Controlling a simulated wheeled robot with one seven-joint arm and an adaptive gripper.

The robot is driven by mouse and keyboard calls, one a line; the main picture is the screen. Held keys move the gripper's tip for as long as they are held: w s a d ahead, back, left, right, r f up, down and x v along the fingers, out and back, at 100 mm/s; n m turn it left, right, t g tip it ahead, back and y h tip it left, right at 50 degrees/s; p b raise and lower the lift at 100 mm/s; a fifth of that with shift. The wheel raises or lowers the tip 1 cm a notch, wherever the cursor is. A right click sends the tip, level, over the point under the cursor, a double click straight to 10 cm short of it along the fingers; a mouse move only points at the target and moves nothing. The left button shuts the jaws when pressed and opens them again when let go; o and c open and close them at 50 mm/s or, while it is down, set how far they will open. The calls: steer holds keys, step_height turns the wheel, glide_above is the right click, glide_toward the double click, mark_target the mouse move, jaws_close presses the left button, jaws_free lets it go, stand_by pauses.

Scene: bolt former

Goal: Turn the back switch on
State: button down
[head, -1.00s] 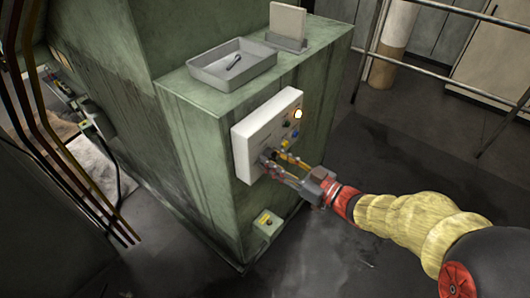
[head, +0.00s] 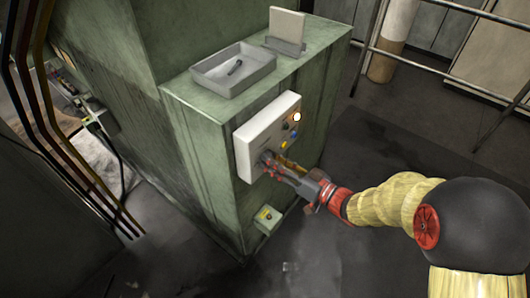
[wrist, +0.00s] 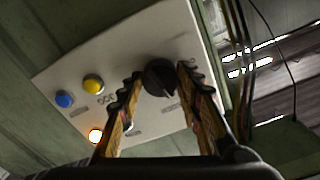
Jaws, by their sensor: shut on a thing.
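A white control panel (head: 252,148) is fixed to the side of a green cabinet. My gripper (head: 270,161) is at the panel's lower left end, with its fingers against the panel area. In the wrist view, a black rotary switch (wrist: 160,78) with a pointer-shaped grip sits between the fingertips of my gripper (wrist: 159,72), which are closed on its sides. The panel face (wrist: 130,55) also carries a yellow button (wrist: 93,84), a blue button (wrist: 64,99) and a lit orange lamp (wrist: 96,135). Part of the panel is hidden behind the left finger.
The green cabinet (head: 200,140) carries a grey tray (head: 225,80) with a small dark item in it, and a white plate in a grey holder (head: 286,38). A small box with a yellow-marked button (head: 267,218) is below the panel. Metal railings (head: 440,82) stand at the right.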

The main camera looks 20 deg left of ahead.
steer(key=shift+m+p, duration=1.5)
steer(key=shift+p, duration=0.2)
steer(key=c, duration=1.3)
jaws_free()
steer(key=shift+o, duration=0.2)
steer(key=p+v, duration=0.2)
steer(key=v, duration=0.6)
